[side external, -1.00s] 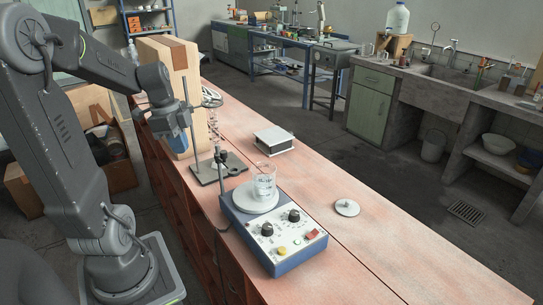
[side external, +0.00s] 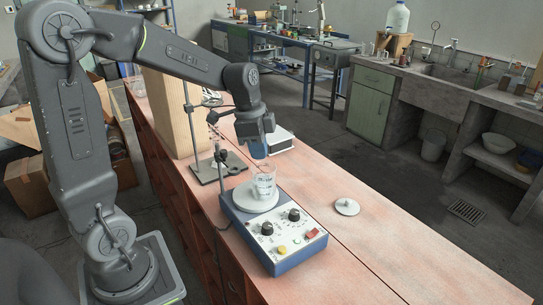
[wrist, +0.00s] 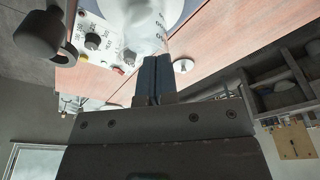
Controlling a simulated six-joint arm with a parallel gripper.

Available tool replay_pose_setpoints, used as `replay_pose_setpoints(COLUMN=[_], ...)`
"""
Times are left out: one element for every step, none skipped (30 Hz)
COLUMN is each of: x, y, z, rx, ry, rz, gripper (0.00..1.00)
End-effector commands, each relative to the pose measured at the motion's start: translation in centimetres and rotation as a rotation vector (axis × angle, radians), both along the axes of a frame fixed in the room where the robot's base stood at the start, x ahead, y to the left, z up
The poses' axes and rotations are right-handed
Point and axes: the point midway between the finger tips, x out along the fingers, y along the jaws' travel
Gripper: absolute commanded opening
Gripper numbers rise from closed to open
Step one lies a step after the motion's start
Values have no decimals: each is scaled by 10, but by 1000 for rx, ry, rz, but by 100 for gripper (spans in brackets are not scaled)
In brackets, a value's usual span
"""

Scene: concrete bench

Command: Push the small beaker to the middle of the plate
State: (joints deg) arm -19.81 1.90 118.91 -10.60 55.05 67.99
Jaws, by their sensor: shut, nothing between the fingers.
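The small beaker (side external: 264,183) is clear glass with markings and stands upright on the round white plate (side external: 243,203) of the blue stirrer. It sits off the plate's middle, toward the right side in the side view. My gripper (side external: 259,154) is shut and empty, pointing down just behind and above the beaker's rim; I cannot tell whether it touches the glass. In the wrist view, my closed fingers (wrist: 153,78) show right by the beaker (wrist: 145,30), which is cut off at the top, with part of the plate (wrist: 172,12) beyond.
The stirrer's control panel (side external: 287,236) faces front with knobs and buttons. A stand rod with a clamp (side external: 226,158) rises close to the plate's left. A silver-grey box (side external: 281,141) lies behind. A small white disc (side external: 346,207) lies on the right; bench around it is clear.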

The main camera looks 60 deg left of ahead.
Motion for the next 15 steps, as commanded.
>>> replay_pose_setpoints(x=[7, 11, 16, 19, 22, 25, 23, 23, 23, 23, 23, 22, 22, 22, 22], y=[-8, -11, -15, -18, -20, -23, -22, -21, -21, -21, -21, -21, -21, -21, -21], z=[0, 0, 0, 0, 0, 0, -5, -8, -11, -13, -14, -15, -16, -17, -18], rx=[0, 1, 1, 0, 0, 0, 0, 0, 0, 0, -1, -1, 0, -1, -1], ry=[1, 1, 1, 1, 1, 1, 4, 3, 2, 3, 2, 2, 3, 4, 5], rz=[-6, -5, -5, -4, -4, -4, 0, 1, 1, 1, 1, 1, 1, 0, 0], gripper=[0, 0, 0, 0, 0, 0, 0, 0, 0, 0, 0, 0, 0, 0, 0])
